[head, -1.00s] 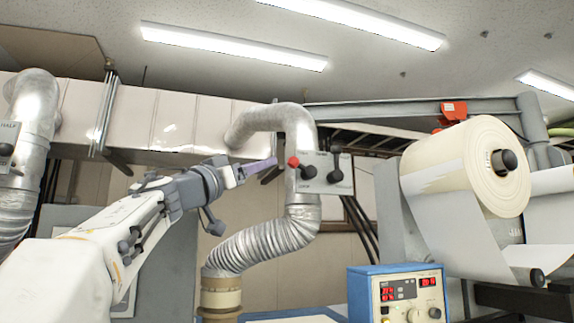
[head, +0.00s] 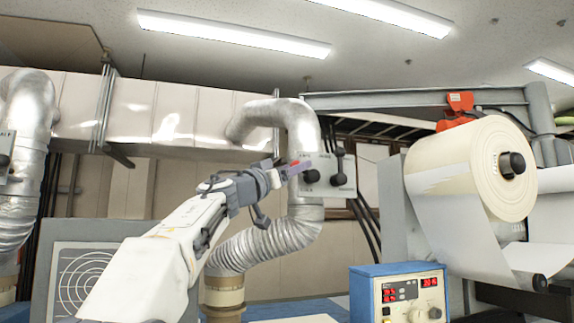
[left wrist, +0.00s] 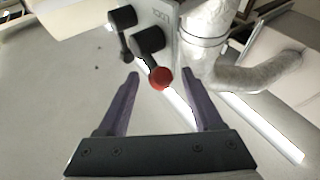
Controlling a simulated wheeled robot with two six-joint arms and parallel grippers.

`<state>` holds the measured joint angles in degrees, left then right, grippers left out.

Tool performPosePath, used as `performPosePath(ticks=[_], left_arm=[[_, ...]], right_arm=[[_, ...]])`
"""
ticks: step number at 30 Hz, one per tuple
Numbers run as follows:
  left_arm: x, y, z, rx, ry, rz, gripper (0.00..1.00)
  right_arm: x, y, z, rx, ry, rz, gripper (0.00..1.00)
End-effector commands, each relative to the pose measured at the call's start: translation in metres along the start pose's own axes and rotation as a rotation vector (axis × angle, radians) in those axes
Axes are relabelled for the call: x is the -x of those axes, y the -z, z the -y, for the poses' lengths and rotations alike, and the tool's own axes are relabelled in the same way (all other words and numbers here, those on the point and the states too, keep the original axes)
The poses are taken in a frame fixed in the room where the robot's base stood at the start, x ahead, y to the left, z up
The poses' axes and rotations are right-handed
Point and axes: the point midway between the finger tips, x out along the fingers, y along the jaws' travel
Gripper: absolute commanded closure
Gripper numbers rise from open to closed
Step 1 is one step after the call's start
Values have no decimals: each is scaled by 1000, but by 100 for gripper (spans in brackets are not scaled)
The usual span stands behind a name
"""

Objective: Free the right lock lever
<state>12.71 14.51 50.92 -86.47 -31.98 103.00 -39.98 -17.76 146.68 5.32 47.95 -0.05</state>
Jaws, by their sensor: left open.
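A grey panel (head: 349,191) is mounted on the right silver duct and carries two black levers. One lever has a red knob (left wrist: 161,79) and a black hub (head: 312,177). The other is all black (head: 339,167), to its right in the head view. I cannot tell which one is the lock lever. My left gripper (head: 297,166) is open beside the red knob and partly hides it. In the left wrist view the red knob appears between the two purple fingertips (left wrist: 160,74); contact cannot be told. My right gripper is not in view.
The silver duct (head: 304,130) rises behind the panel, with a ribbed hose (head: 255,246) below. A blue control box (head: 405,290) stands at lower right. A large cream roll (head: 470,170) is farther right. Another duct (head: 30,120) stands at far left.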

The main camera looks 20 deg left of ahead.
Motion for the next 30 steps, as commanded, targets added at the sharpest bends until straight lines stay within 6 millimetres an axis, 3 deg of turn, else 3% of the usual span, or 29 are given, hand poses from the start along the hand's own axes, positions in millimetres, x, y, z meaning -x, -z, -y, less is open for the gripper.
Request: performPosePath(ticks=[5,10,30], left_arm=[[0,0,0,0,0,0,33],[1,0,0,-1,0,0,98],[-4,7,-4,-63,-28,100,100]], right_arm=[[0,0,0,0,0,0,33],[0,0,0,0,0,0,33],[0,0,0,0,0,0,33]])
